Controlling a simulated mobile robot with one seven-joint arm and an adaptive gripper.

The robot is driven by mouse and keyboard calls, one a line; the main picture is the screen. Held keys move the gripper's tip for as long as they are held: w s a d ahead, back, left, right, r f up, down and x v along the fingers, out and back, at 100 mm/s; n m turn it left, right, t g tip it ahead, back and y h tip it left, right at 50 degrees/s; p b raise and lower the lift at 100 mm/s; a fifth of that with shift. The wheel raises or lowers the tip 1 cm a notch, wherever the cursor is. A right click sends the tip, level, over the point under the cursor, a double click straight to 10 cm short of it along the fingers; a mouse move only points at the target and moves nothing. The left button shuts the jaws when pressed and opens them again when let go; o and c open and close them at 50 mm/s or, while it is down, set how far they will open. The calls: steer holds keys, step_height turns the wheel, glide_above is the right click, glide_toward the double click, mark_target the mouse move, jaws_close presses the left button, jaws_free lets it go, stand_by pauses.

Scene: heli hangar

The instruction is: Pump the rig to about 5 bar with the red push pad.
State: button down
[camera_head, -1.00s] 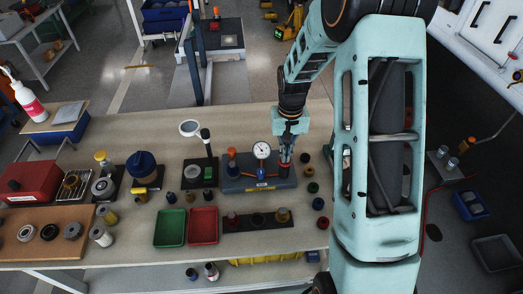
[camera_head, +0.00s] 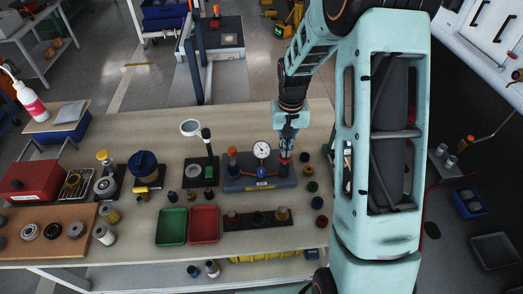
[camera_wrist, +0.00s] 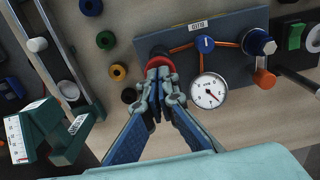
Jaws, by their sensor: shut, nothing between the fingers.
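The rig is a dark grey-blue block (camera_head: 260,184) on the bench, with a round white gauge (camera_head: 262,150) at its middle; the gauge also shows in the wrist view (camera_wrist: 209,91). Its needle is too small to read surely. The red push pad (camera_wrist: 160,62) is at the rig's end beside the gauge, partly hidden by my fingertips. My gripper (camera_wrist: 157,88) is shut and empty, its fingertips over the pad. I cannot tell whether they touch it. In the head view my gripper (camera_head: 285,150) comes down from above at the rig's right end.
An orange-topped valve (camera_head: 232,153) stands at the rig's left end. Several small coloured knobs (camera_head: 312,187) lie to its right. A green tray (camera_head: 171,227), a red tray (camera_head: 204,224) and a dark strip with parts (camera_head: 244,222) are in front. A stand with lens (camera_head: 190,128) is left.

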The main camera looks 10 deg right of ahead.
steer(key=shift+f, duration=0.15)
steer(key=shift+s+f+b, duration=0.1)
steer(key=shift+f+b, duration=1.15)
steer(key=shift+f, duration=0.3)
steer(key=shift+r+p, duration=1.1)
steer(key=shift+r, duration=0.6)
steer(key=shift+f, duration=0.25)
steer(key=shift+r, duration=0.25)
stand_by(0.7)
step_height(320, 180, up, 7)
steer(key=p, duration=0.4)
stand_by(1.2)
